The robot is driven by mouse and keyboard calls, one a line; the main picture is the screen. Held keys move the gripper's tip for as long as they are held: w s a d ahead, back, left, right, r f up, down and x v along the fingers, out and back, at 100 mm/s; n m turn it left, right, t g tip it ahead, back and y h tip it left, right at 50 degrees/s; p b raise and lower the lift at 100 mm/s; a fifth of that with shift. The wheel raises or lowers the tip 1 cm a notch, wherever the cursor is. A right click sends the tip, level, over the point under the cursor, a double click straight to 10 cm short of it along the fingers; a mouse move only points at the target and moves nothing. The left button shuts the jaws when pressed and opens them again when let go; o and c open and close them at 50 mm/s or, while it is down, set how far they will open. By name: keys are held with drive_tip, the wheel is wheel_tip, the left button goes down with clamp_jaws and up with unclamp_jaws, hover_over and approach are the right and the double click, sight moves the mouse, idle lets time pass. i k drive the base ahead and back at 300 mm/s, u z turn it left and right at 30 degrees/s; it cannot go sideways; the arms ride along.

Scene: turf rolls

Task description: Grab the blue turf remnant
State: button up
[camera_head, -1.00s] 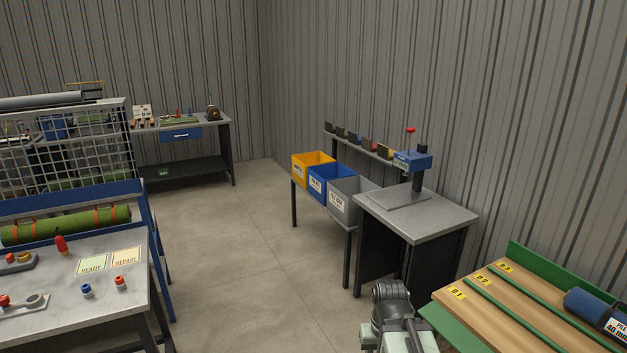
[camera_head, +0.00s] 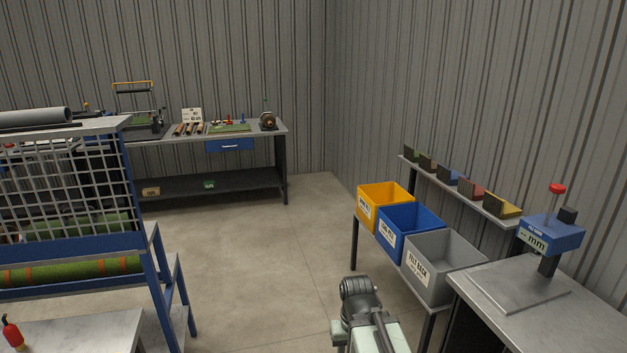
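No piece is clearly marked as the blue turf remnant. A small blue-faced block (camera_head: 449,176) stands in a row on the narrow wall shelf at the right, but I cannot tell whether it is turf. A blue bin (camera_head: 408,244) stands below that shelf, between a yellow bin (camera_head: 381,211) and a grey bin (camera_head: 434,275); their contents are not visible. Part of my arm shows at the bottom centre, in front of the bins. My gripper's fingers are not visible.
A metal table (camera_head: 600,320) with a blue press gauge (camera_head: 551,235) stands at the lower right. A blue-framed rack (camera_head: 160,290) with green rolls is at the left. A workbench (camera_head: 270,133) is at the back wall. Bare floor (camera_head: 270,250) lies between them.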

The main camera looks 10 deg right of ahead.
sight(449, 178)
drive_tip(key=u, duration=0.05)
drive_tip(key=i, duration=2.1)
drive_tip(key=z, duration=0.25)
drive_tip(key=i, duration=2.95)
drive_tip(key=z, duration=0.35)
